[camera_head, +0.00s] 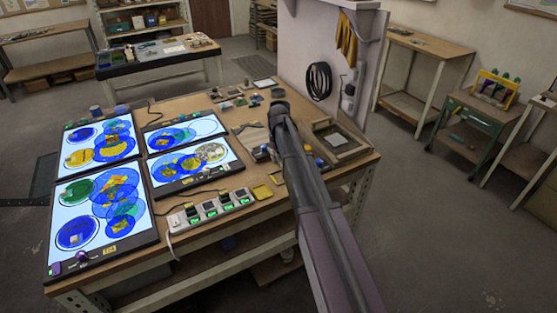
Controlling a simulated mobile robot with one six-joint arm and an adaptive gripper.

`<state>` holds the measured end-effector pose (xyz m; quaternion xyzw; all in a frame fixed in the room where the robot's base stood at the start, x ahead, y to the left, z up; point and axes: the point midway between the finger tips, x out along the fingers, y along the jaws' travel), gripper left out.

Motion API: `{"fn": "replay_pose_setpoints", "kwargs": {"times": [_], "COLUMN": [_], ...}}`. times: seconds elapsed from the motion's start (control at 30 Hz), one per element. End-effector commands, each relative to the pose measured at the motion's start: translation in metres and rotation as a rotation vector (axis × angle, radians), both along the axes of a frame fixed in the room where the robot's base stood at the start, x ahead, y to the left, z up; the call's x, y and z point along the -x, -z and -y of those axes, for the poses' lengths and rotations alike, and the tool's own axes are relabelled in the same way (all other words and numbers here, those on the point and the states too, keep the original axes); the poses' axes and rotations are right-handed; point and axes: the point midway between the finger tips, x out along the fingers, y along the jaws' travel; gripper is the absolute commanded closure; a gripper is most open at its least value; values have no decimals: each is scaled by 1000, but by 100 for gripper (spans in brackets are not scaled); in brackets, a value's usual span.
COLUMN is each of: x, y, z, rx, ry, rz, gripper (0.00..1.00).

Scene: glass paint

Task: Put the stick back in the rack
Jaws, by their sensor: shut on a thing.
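My arm rises from the bottom edge and reaches over the right part of the workbench (228,262). It hides what lies behind it, and I cannot make out my gripper or its fingertips. No stick can be made out in this view. A yellow rack-like holder (487,90) stands on a green cart at the far right. It carries several upright items with green tops, too small to identify. I cannot tell for sure that it is the task's rack.
Several lit panels with blue, green and yellow glass discs cover the bench's left side, one being a front panel (143,236). A power strip (212,208) lies near the front. A wooden frame (355,150) lies right of my arm. Open floor (440,215) separates bench and green cart (464,140).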

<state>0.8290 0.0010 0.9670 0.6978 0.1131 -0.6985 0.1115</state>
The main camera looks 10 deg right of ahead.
Motion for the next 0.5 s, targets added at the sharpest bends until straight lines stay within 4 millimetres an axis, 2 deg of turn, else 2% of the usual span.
{"fn": "replay_pose_setpoints", "kwargs": {"times": [0.27, 0.5], "x": [0, 0], "y": [1, 12], "z": [1, 1], "rx": [1, 2], "ry": [-1, -1], "rz": [-1, 0], "gripper": [100, 100]}}
